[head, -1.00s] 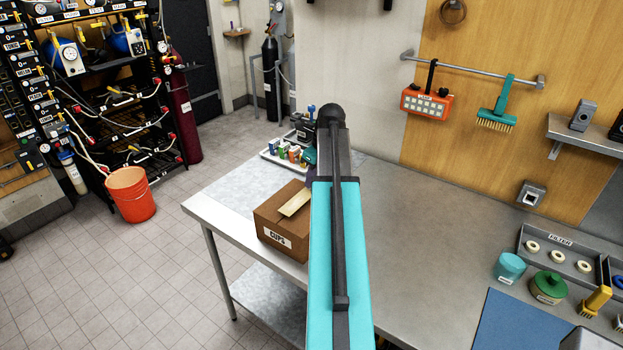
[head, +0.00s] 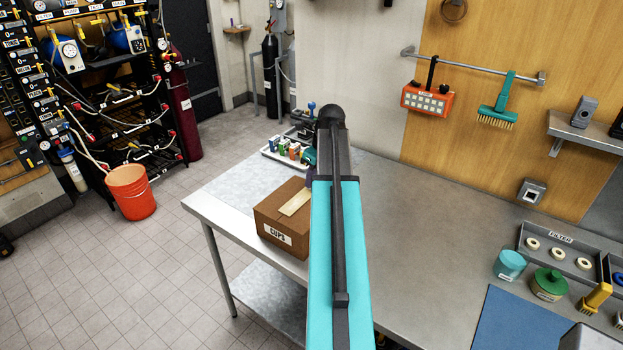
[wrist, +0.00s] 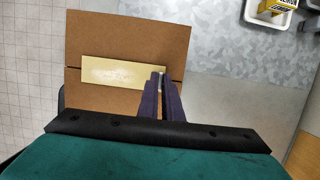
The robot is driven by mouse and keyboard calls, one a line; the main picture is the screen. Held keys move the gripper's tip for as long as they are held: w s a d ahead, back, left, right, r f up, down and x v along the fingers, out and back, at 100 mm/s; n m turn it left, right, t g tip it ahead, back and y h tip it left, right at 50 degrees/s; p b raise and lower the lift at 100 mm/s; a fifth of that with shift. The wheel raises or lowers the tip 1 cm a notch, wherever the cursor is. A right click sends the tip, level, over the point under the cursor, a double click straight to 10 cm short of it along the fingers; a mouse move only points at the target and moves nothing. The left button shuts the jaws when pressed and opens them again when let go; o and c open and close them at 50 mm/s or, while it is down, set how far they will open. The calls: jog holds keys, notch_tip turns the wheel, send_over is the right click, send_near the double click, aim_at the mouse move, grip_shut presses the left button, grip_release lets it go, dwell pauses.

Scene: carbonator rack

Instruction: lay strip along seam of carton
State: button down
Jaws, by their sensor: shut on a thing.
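The brown carton (head: 268,220) with a CUPS label stands on the metal bench, left of my arm. A pale yellow strip (head: 294,203) is over its top. In the wrist view the strip (wrist: 120,73) covers the middle of the carton's seam, nearly in line with it. I cannot tell whether the strip's whole underside touches the carton. In the head view my arm hides most of the gripper.
A white tray (head: 268,152) with small boxes and bottles stands behind the carton. The bench's left edge is close to the carton. The bench (head: 430,220) right of my arm is largely clear, with a blue mat (head: 520,322) and containers farther right.

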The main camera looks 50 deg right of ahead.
jog(key=c, duration=1.9)
grip_release()
jog(key=shift+o, duration=0.2)
jog(key=b+v, duration=0.4)
jog(key=v, duration=0.9)
jog(key=shift+r, duration=0.35)
